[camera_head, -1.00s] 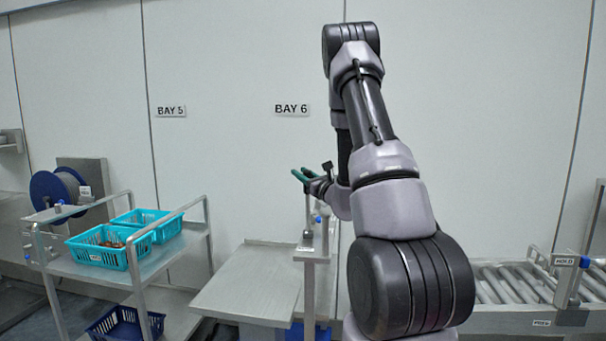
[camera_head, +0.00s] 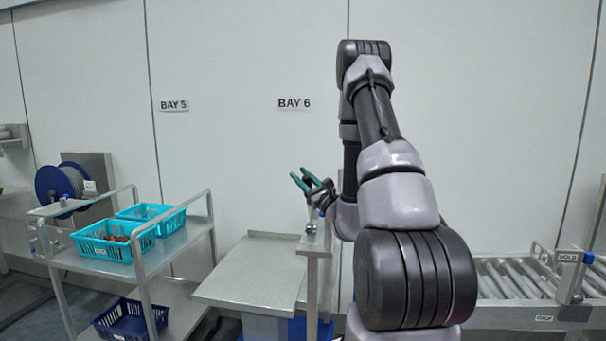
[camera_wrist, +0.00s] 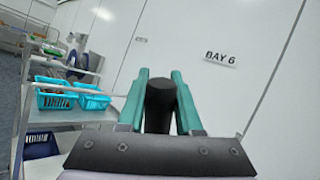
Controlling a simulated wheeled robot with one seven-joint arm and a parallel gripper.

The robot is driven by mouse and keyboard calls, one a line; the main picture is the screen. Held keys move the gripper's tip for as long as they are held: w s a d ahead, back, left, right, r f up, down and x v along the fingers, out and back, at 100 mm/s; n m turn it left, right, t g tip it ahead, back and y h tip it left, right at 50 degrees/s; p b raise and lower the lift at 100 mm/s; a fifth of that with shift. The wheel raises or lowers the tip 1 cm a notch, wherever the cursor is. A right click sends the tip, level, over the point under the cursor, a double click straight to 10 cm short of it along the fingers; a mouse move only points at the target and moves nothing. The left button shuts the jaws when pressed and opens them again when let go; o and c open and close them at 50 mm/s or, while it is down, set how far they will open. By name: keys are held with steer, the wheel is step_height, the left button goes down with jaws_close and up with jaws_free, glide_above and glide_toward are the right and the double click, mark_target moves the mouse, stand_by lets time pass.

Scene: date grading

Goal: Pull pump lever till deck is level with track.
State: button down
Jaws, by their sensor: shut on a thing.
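My gripper (camera_head: 307,182), with green fingers, is shut on the dark pump lever (camera_wrist: 160,106) above a grey post (camera_head: 312,262). In the wrist view the lever's round black handle lies between both fingers. The head view shows the fingers tilted up and to the left; the lever's lower part is mostly hidden. The flat grey deck (camera_head: 246,275) is just left of the post, over a base with blue parts. A roller track (camera_head: 510,278) is at the right, partly behind my arm. I cannot tell the deck's height against the track.
A metal cart (camera_head: 148,268) at the left carries turquoise baskets (camera_head: 92,246), with a dark blue crate (camera_head: 130,322) on its lower shelf. A blue cable reel (camera_head: 62,187) is behind it.

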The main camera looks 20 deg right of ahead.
steer(key=shift+s+a+f, duration=0.15)
steer(key=shift+s+a, duration=0.05)
steer(key=shift+s, duration=0.05)
steer(key=shift+w+d+r+m+g+h, duration=0.25)
steer(key=shift+w+d+m, duration=0.15)
steer(key=shift+w, duration=0.2)
steer(key=shift+w+d+r+m+g+h, duration=0.2)
steer(key=shift+w+d+m, duration=0.2)
steer(key=shift+w, duration=0.2)
steer(key=shift+w+d+r+m+g+h, duration=0.2)
steer(key=shift+w+d+m+h, duration=0.15)
steer(key=shift+w, duration=0.25)
steer(key=shift+m+g+h, duration=0.4)
steer(key=shift+m+g, duration=0.25)
steer(key=shift+m, duration=0.3)
steer(key=shift+w+d+r, duration=0.1)
steer(key=shift+w+d, duration=0.55)
steer(key=shift+w, duration=0.3)
steer(key=shift+w+d+r, duration=0.1)
steer(key=shift+w+d, duration=0.55)
steer(key=shift+w, duration=0.25)
